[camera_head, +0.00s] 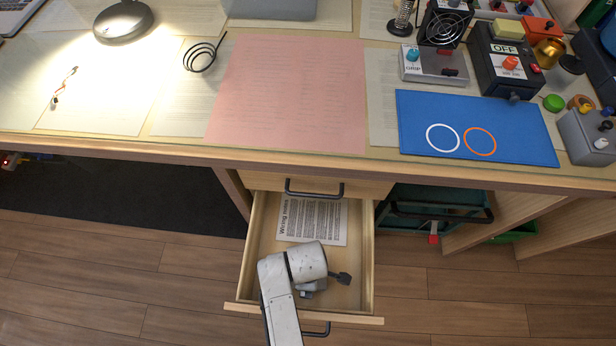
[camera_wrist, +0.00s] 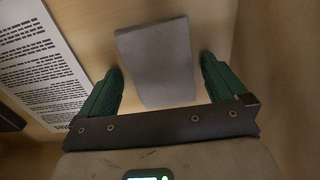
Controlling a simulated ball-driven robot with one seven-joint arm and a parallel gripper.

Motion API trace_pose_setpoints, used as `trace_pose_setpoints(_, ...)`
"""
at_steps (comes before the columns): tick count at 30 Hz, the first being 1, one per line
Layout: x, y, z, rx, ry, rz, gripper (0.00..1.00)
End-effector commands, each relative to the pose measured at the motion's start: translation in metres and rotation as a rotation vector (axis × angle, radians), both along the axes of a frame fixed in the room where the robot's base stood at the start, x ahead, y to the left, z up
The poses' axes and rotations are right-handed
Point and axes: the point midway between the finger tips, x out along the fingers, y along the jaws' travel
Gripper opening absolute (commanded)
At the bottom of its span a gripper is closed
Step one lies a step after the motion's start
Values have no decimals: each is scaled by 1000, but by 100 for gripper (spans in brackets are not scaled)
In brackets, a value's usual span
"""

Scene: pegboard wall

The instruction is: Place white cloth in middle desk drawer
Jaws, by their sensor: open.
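The open desk drawer (camera_head: 368,250) is pulled out below a closed drawer front. My gripper (camera_head: 328,282) is low over the inside of the open drawer. In the wrist view my gripper (camera_wrist: 161,66) is open, with its two green fingers apart. A flat grey rectangular piece (camera_wrist: 158,55) lies on the drawer floor between and beyond the fingertips, apparently not gripped. It may be the white cloth in shade, but I cannot tell for sure. In the head view my arm hides much of that spot.
A printed sheet (camera_head: 312,222) lies at the back of the drawer; the wrist view shows it at left (camera_wrist: 45,55). The desk above holds a pink sheet (camera_head: 290,95), a blue mat (camera_head: 475,125) and several devices. Open wooden floor (camera_head: 120,285) lies left of the drawer.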

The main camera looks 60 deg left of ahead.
Motion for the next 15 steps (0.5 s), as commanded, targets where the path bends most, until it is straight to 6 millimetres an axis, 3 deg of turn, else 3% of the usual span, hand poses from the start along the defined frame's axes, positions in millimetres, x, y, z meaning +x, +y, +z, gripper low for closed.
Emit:
trace_pose_setpoints(7, 0, 0, 15, 1, -1, 0, 99)
trace_pose_setpoints(15, 0, 0, 70, 2, -1, -2, 99)
